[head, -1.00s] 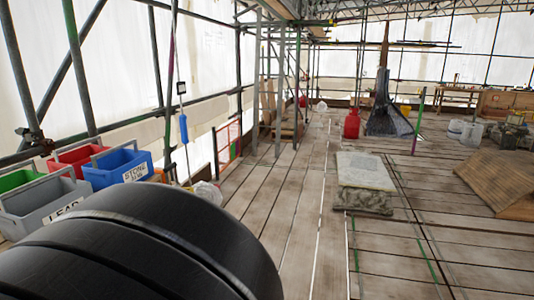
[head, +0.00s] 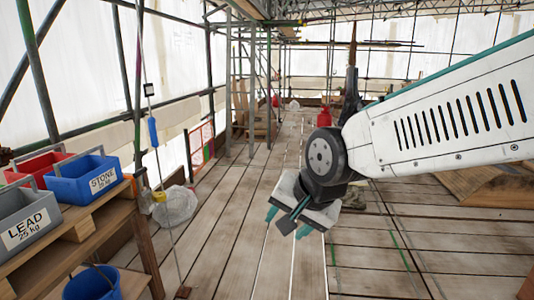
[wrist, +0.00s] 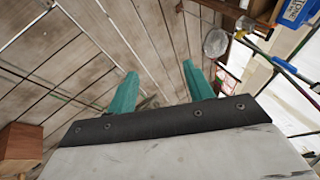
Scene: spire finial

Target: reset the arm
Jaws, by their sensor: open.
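My gripper (head: 287,222) hangs at the end of my white arm in the middle of the head view, above the plank floor. In the wrist view its two green fingers (wrist: 160,85) stand apart with nothing between them. Only floor boards (wrist: 125,45) show beyond the fingertips. My arm comes in from the right edge of the head view and hides part of the deck behind it.
At left, a blue STONE bin (head: 84,181), a grey LEAD bin (head: 22,222) and a red bin (head: 38,167) stand on a wooden bench (head: 112,212). A clear bag (head: 176,205) lies beside it. Scaffold poles (head: 38,75) line the left. A wooden ramp (head: 480,192) is at right.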

